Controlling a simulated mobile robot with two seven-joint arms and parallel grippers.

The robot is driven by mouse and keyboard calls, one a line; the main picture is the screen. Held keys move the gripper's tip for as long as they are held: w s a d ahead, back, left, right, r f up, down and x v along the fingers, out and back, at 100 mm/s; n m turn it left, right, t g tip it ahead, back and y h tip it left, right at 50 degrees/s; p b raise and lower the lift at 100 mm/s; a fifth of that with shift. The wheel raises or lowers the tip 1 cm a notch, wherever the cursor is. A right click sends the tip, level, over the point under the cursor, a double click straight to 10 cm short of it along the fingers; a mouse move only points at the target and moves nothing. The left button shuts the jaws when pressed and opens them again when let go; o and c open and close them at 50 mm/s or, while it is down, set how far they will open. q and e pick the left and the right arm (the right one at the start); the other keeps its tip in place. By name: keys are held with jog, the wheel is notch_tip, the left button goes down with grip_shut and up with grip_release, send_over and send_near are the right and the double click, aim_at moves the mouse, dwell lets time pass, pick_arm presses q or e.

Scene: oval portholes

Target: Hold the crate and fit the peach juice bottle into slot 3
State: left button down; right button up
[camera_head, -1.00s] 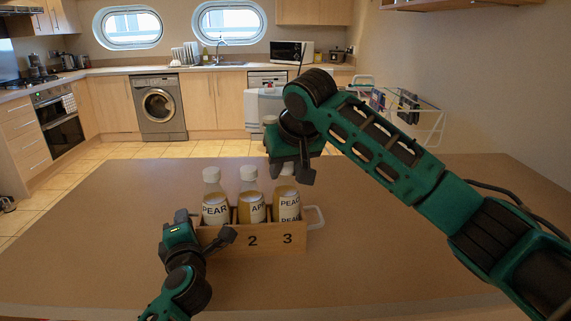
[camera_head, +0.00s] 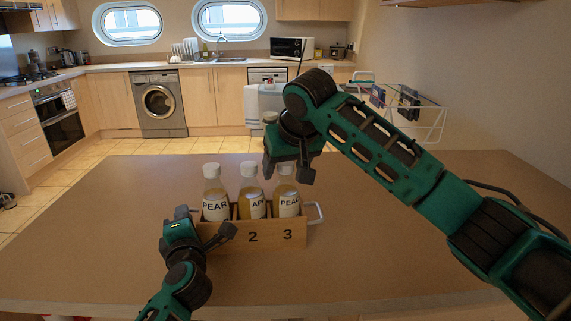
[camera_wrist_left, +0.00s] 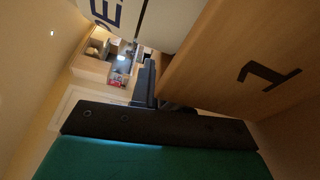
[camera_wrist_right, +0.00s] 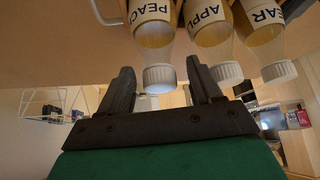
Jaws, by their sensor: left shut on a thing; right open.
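The wooden crate (camera_head: 270,236) stands on the table with digits 2 and 3 showing on its front. The digit 1 on the crate (camera_wrist_left: 215,60) shows in the left wrist view. The peach juice bottle (camera_head: 286,200) stands upright in slot 3, its lower part behind the front wall. It also shows in the right wrist view (camera_wrist_right: 152,30), its white cap near the fingers. My left gripper (camera_head: 210,228) is shut on the crate's left end.
An apple bottle (camera_head: 251,200) stands in slot 2 and a pear bottle (camera_head: 215,200) in the left slot. The brown table (camera_head: 400,240) is clear around the crate. A white handle (camera_head: 315,213) sticks out at the crate's right end.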

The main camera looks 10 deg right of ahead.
jog(key=v, duration=1.2)
pick_arm(q)
jog(key=c, duration=1)
grip_release()
jog(key=shift+c, duration=0.2)
